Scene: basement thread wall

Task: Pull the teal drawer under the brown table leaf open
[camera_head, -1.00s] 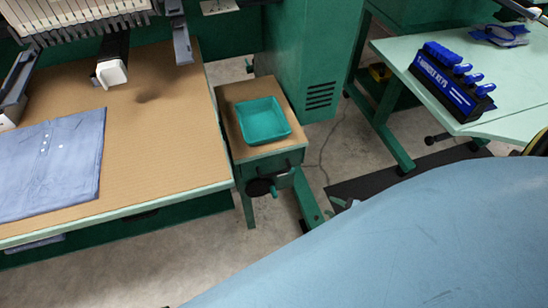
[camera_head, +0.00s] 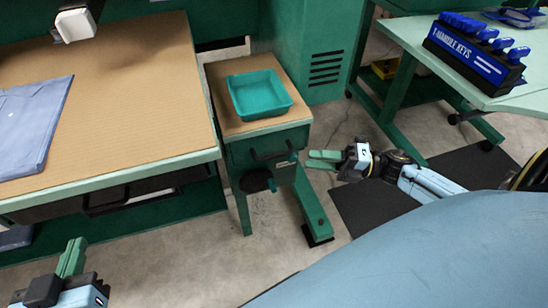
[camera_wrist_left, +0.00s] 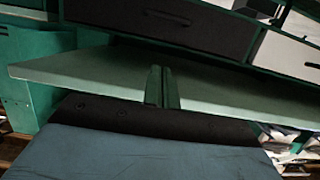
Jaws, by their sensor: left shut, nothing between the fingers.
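The teal drawer (camera_head: 262,147) is under the small brown table leaf (camera_head: 222,88). It has a dark handle (camera_head: 270,156) on its front and looks closed. My right gripper (camera_head: 310,160) is just right of the drawer front, fingers pointing left, apart from the handle; its finger gap is unclear. My left gripper (camera_head: 78,245) is at the lower left, in front of the large table and far from the drawer. Its fingers are shut and empty, also in the left wrist view (camera_wrist_left: 162,85). The teal drawer cannot be made out in the left wrist view.
A teal tray (camera_head: 258,95) stands on the leaf. A round black knob (camera_head: 256,181) and a green leg (camera_head: 312,205) are below the drawer. The large brown table (camera_head: 130,90) with folded blue cloth (camera_head: 30,120) is left. A key rack (camera_head: 472,50) stands on the right table.

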